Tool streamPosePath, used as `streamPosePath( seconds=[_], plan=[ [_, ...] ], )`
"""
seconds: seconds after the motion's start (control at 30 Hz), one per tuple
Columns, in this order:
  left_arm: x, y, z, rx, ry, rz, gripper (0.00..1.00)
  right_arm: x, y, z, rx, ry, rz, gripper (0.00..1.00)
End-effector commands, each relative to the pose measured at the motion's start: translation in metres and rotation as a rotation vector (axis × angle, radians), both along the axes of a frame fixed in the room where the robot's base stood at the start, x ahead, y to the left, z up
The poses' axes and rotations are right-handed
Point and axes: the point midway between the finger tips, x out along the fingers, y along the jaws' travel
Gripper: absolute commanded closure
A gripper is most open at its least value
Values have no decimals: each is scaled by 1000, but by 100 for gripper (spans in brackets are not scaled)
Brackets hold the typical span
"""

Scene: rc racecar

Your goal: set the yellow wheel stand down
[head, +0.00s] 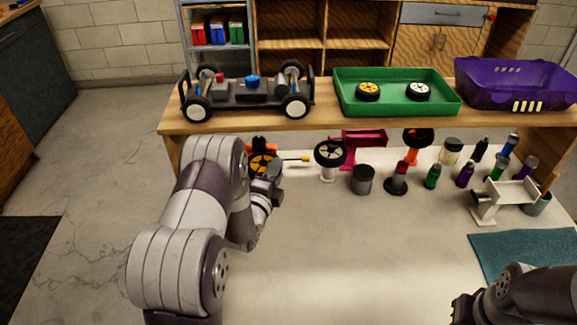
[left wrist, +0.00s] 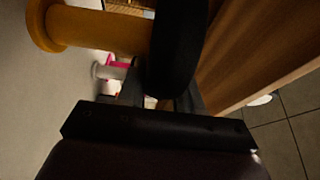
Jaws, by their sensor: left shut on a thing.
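The yellow wheel stand (left wrist: 100,31) shows in the left wrist view as a thick yellow stem with a round foot, lying sideways in that picture. A black tyre (left wrist: 178,45) sits at its other end. In the head view the yellow-spoked wheel (head: 262,162) shows just beyond my left gripper (head: 270,178), with its stand hidden behind my arm. My left gripper is shut on the wheel stand, near its wheel end. The foot is close to the pale tabletop; I cannot tell whether it touches. My right gripper (head: 462,308) is partly in view at bottom right, its fingers unclear.
A white wheel stand (head: 327,172) and a grey pot (head: 363,180) stand to the right. The wooden shelf (head: 330,123) with a car chassis (head: 250,97) and green tray (head: 392,105) rises behind. The front middle of the table is clear.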

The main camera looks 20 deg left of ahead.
Motion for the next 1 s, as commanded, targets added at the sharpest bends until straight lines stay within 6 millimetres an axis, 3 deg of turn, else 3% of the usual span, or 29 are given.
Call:
streamPosePath(
  seconds=[0.1,0.23,0.5,0.87,0.9,0.97,1.0],
  plan=[
    [35,2,1,0,-3,-1,100,0,0,1,0,0,0,100],
    [57,3,0,0,-1,-2,100,0,0,1,0,0,0,100],
    [61,4,-34,-1,1,-1,100,0,0,1,0,0,0,100],
    [61,4,-40,0,-1,-1,100,0,0,-5,0,0,0,100],
    [60,4,-39,0,0,-1,55,0,0,-3,0,0,0,100],
    [60,4,-38,0,0,-1,39,0,0,-3,0,0,0,100],
    [60,4,-38,0,1,-1,39,0,0,-3,0,0,0,100]
  ],
)
